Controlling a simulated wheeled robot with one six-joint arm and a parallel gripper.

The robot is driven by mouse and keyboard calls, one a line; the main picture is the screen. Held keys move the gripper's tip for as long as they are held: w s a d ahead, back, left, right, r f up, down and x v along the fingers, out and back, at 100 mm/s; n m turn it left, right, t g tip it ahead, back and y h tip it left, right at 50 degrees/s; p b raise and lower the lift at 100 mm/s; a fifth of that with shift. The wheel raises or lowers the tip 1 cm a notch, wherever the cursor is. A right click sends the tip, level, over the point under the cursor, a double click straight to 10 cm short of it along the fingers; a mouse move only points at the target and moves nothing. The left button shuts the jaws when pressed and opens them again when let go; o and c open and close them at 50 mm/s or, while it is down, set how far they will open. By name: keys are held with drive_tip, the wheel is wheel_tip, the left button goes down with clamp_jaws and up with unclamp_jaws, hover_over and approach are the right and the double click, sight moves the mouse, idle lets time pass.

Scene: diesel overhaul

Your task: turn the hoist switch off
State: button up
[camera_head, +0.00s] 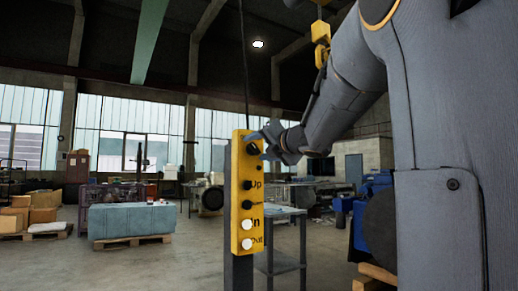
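The yellow hoist control box (242,205) hangs upright on a dark cable in front of a dark post (238,272). A black rotary switch (253,149) sits near its top. Below are black buttons, one beside the label "Up", and two white buttons beside "In" and "Out". My gripper (262,141) comes in from the right, with its fingertips at the black switch, partly overlapping it. I cannot tell whether the fingers touch or grip the switch. The switch's exact turn position is too small to read.
A grey metal table (285,213) stands behind the box to the right. A yellow hoist hook block (320,40) hangs above my arm. A blue-grey block (132,220) on a pallet and cardboard boxes (42,208) are at the left. Open floor lies at the front left.

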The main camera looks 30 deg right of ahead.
drive_tip(key=s, duration=0.8)
drive_tip(key=shift+d, duration=0.15)
drive_tip(key=shift+w, duration=0.1)
drive_tip(key=a+f+m+g+h+p, duration=0.2)
drive_tip(key=f+m+g+p, duration=0.15)
drive_tip(key=f+m, duration=0.75)
drive_tip(key=a+f+m+g+h+p, duration=0.3)
drive_tip(key=f+m, duration=0.4)
drive_tip(key=f, duration=0.8)
drive_tip(key=s+a+f+m+g+y+p, duration=0.1)
drive_tip(key=s+a+f+m+g, duration=0.2)
drive_tip(key=s+a+f, duration=0.2)
drive_tip(key=s+a+f+m+g+y+p, duration=0.1)
drive_tip(key=s+a+f+m+g+y, duration=0.1)
drive_tip(key=s+f, duration=0.6)
drive_tip(key=s+a+f+m+g+y+p, duration=0.1)
drive_tip(key=s+a+f+m+g, duration=0.3)
drive_tip(key=s+a, duration=0.5)
drive_tip(key=s+f+g, duration=0.2)
drive_tip(key=s, duration=0.1)
drive_tip(key=shift+f, duration=0.3)
drive_tip(key=shift+g, duration=0.25)
